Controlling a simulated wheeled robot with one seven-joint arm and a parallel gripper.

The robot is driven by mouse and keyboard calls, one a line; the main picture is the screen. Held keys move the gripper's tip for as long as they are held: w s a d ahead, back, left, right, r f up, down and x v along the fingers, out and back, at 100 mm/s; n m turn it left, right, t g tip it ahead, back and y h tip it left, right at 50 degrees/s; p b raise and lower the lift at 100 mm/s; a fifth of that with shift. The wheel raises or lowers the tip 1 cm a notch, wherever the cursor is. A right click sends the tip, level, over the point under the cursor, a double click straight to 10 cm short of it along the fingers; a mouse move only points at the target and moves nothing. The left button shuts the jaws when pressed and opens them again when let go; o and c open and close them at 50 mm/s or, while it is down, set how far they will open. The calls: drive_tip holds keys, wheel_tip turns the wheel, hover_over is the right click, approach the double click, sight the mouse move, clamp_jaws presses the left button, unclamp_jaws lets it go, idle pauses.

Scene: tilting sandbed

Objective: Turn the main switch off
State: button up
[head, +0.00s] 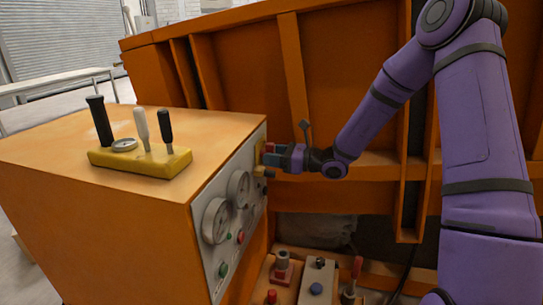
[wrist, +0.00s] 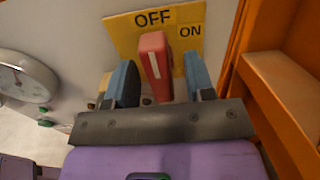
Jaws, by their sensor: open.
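The main switch is a red handle (wrist: 155,62) with a white line, on a yellow plate (wrist: 122,37) marked OFF at top centre and ON to its right. In the wrist view the white line runs roughly up toward OFF; I cannot tell its exact setting. My gripper (wrist: 160,84) is open, its blue fingers on either side of the handle, with visible gaps. In the head view my gripper (head: 274,154) is at the panel's far edge, mostly hiding the switch.
The orange cabinet (head: 95,215) has gauges (head: 216,220) and buttons on its grey panel, and a yellow lever block (head: 140,162) on top. The orange sandbed frame (head: 245,65) stands behind. Low control boxes (head: 315,283) stand below. An orange post (wrist: 285,95) is close at right.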

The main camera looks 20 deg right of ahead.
drive_tip(key=v, duration=1)
drive_tip(key=shift+s+d, duration=0.1)
drive_tip(key=shift+d, duration=0.05)
drive_tip(key=s+a+r+n+g+h, duration=0.3)
drive_tip(key=s+a+r+n+g, duration=0.15)
drive_tip(key=s+n, duration=0.3)
drive_tip(key=s+a+r+n+g+h, duration=0.3)
drive_tip(key=s+a+r+n+g, duration=0.15)
drive_tip(key=s+n, duration=0.3)
drive_tip(key=s+d+r+n+t+h, duration=0.2)
drive_tip(key=s+d+r+n+h, duration=0.1)
drive_tip(key=s, duration=0.5)
drive_tip(key=s+d+r+n+t+h, duration=0.2)
drive_tip(key=s+d+r+n+h, duration=0.2)
drive_tip(key=s, duration=0.4)
drive_tip(key=shift+s+d+r+n+h, duration=0.25)
drive_tip(key=shift+r+n+h, duration=0.4)
drive_tip(key=shift+n+h, duration=0.5)
